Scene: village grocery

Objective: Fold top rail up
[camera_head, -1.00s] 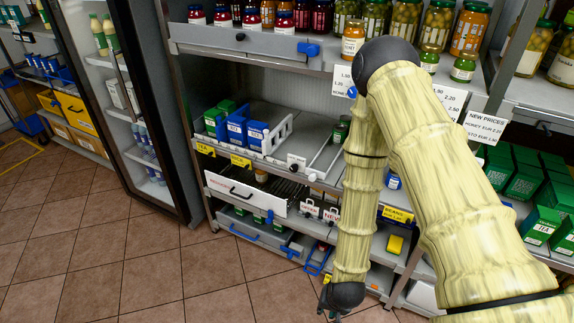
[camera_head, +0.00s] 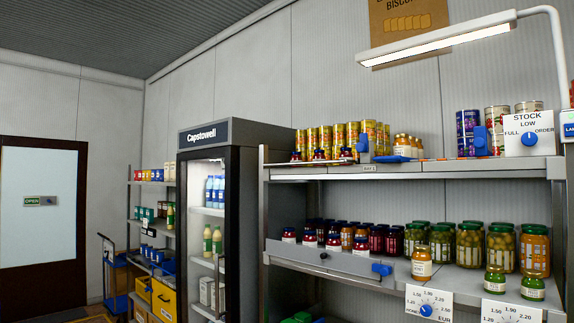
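A grey rail (camera_head: 340,263) runs along the front left of the middle shelf, before the small jars. It has a small dark knob (camera_head: 323,255) and a blue tab (camera_head: 381,269) at its right end. The upper shelf (camera_head: 450,169) has a thin front edge. Blue pieces stand there: an upright one (camera_head: 362,144) by the yellow cans and a flat one (camera_head: 391,159) before the small jars. I cannot tell for certain which part is the top rail. My gripper and arm are out of view.
A tall fridge (camera_head: 232,131) stands left of the shelving. Jars (camera_head: 470,245) crowd the middle shelf, and yellow cans (camera_head: 340,136) stand on the upper one. A lamp (camera_head: 440,42) overhangs at the top right. White dial cards (camera_head: 428,303) hang at the lower front.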

